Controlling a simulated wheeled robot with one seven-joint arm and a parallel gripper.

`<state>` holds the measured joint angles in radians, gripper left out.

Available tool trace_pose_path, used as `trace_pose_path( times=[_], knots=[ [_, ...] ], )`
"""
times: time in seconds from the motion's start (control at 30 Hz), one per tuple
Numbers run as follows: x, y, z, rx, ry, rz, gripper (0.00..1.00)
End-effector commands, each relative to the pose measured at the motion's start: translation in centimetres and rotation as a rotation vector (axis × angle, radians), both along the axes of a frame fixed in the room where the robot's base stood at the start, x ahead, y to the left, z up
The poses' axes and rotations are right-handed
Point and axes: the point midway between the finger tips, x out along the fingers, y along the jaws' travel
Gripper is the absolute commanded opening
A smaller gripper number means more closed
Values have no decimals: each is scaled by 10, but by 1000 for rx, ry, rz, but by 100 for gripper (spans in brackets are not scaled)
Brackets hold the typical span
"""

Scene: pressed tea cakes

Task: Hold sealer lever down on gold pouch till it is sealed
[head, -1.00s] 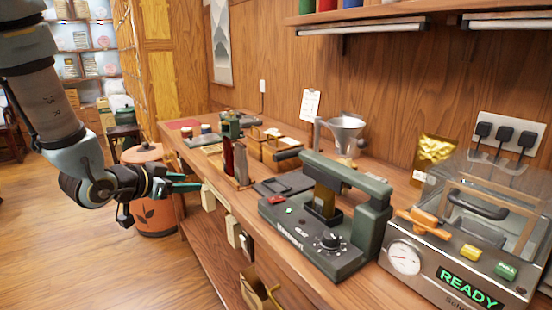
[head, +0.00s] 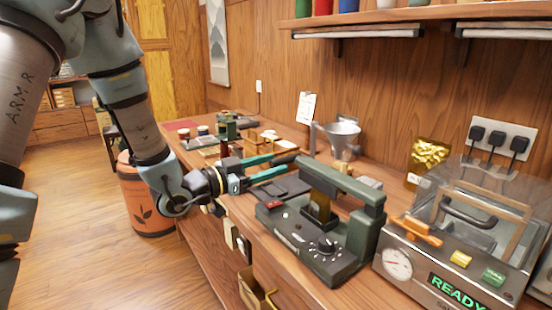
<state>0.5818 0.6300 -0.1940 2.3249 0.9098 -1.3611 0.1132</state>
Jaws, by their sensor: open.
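The sealer (head: 305,246) is a dark grey-green machine on the bench, with a red button, a green button and a black dial. Its thick lever (head: 345,182) is raised above the base. A dark gold pouch (head: 318,208) stands upright under the lever, partly hidden by it. My gripper (head: 281,163) is open, its two teal fingers pointing right toward the lever's left end. The fingers look empty; I cannot tell whether they touch the lever.
A steel machine (head: 466,262) with a clear lid and a READY display stands right of the sealer. A shiny gold bag (head: 429,157) stands by the wall. A metal funnel (head: 344,135) and wooden boxes are behind. An orange bin (head: 146,205) stands on the floor.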

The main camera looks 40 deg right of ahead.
Motion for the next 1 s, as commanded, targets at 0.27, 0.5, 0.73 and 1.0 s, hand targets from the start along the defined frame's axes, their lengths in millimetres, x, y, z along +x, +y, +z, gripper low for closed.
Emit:
trace_pose_path(
  times=[0.27,0.5,0.73,1.0],
  knots=[
    [-1,-19,0,1,0,0,55],
    [-1,-19,0,1,0,1,55],
    [-1,-19,0,1,0,1,29],
    [-1,-19,0,1,0,1,0]
  ],
)
